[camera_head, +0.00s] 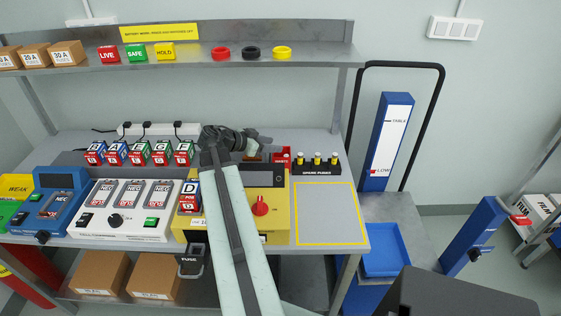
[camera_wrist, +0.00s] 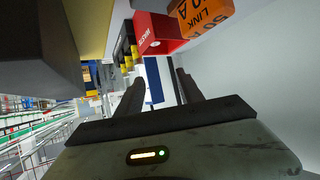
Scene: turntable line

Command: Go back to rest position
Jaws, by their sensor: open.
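My gripper (camera_head: 262,139) is above the back part of the workbench, at the end of my arm, and points right. In the wrist view its two dark fingers (camera_wrist: 158,82) stand apart with nothing between them. My arm crosses the yellow device (camera_head: 270,225) with the red knob and hides part of it. A small red bin (camera_head: 284,153) stands behind that device, just below and right of the gripper. The red bin (camera_wrist: 158,36) also shows in the wrist view, beside an orange block (camera_wrist: 203,14) marked LINK.
A black rack of spare fuses (camera_head: 318,165) stands right of the red bin. Several battery blocks (camera_head: 140,152) line the bench back on the left. A shelf (camera_head: 190,60) overhangs the bench. The yellow-outlined area (camera_head: 328,215) is clear. A blue tray (camera_head: 385,250) is at right.

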